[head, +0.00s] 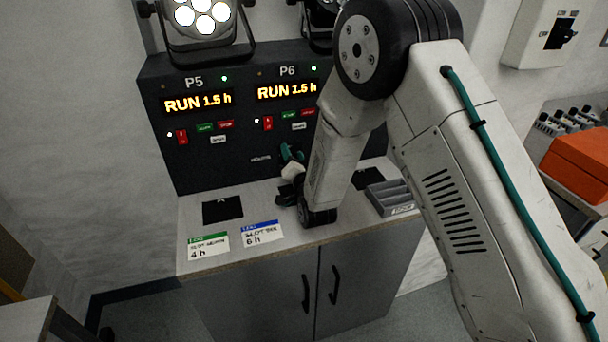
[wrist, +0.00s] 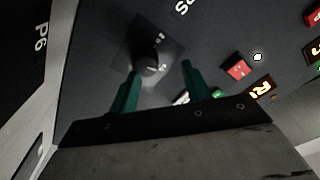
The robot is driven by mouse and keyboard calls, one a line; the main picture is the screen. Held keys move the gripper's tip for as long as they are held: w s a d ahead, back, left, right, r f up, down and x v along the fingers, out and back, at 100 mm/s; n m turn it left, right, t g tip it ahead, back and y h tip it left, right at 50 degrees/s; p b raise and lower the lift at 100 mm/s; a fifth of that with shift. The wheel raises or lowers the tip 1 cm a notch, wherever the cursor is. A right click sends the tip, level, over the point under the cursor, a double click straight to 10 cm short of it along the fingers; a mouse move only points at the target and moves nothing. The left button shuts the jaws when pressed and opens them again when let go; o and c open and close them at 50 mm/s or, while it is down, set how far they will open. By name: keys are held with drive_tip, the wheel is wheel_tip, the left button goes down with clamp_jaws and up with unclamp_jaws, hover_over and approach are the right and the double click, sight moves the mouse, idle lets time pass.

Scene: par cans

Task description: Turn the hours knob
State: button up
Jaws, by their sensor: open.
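The black control panel (head: 215,165) stands at the back of the cabinet top, with display P5 (head: 198,102) and display P6 (head: 286,91), both reading RUN 1.5 h. In the head view a small label, apparently HOURS (head: 261,159), sits low on the panel, and my arm hides the area to its right. In the wrist view a dark round knob (wrist: 149,64) sits on a square plate (wrist: 150,45). My gripper (wrist: 160,69) is open, its green fingers on either side of the knob; contact cannot be told. It also shows near the panel in the head view (head: 291,153).
A green card (head: 208,247) reads 4 h and a blue card (head: 262,232) reads 6 h on the counter (head: 225,268). A grey tray (head: 389,198) lies right of my arm. Red rocker switches (head: 182,137) and small buttons sit below the displays. Lit lamps (head: 203,16) stand above.

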drive_tip(key=shift+s+r, duration=0.25)
drive_tip(key=shift+r, duration=0.7)
drive_tip(key=r+v, duration=0.2)
drive_tip(key=v, duration=1.3)
drive_tip(key=shift+s+d+r, duration=0.15)
drive_tip(key=shift+s+r, duration=0.1)
drive_tip(key=shift+r, duration=0.1)
